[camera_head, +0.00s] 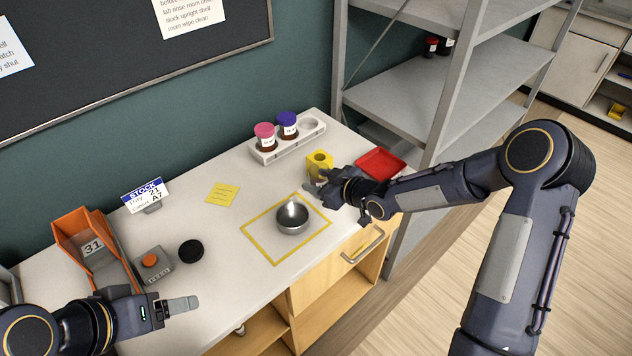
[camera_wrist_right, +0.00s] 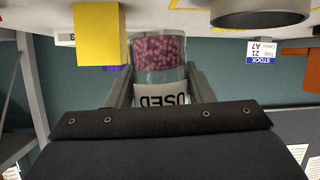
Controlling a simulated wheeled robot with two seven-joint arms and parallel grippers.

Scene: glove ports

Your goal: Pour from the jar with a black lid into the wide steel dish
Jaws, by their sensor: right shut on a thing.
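My right gripper (camera_head: 318,186) is shut on a clear jar (camera_wrist_right: 158,52), best seen in the right wrist view. The jar has a white label reading "USED" and holds dark pink pieces. It looks upright; its top is hidden by the gripper, and the head view hardly shows it. The wide steel dish (camera_head: 292,219) sits inside a yellow outline on the bench, left of this gripper; its side also shows in the wrist view (camera_wrist_right: 260,18). A flat black disc like a lid (camera_head: 191,251) lies on the bench. My left gripper (camera_head: 182,304) is over the bench front; its jaw gap is unclear.
A yellow block (camera_head: 320,160) and a red tray (camera_head: 381,163) are close to my right gripper. A white rack (camera_head: 265,155) holds pink-lidded and purple-lidded jars behind. An orange bin (camera_head: 92,252) and a grey button box (camera_head: 152,265) stand left. Metal shelving (camera_head: 440,90) rises right.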

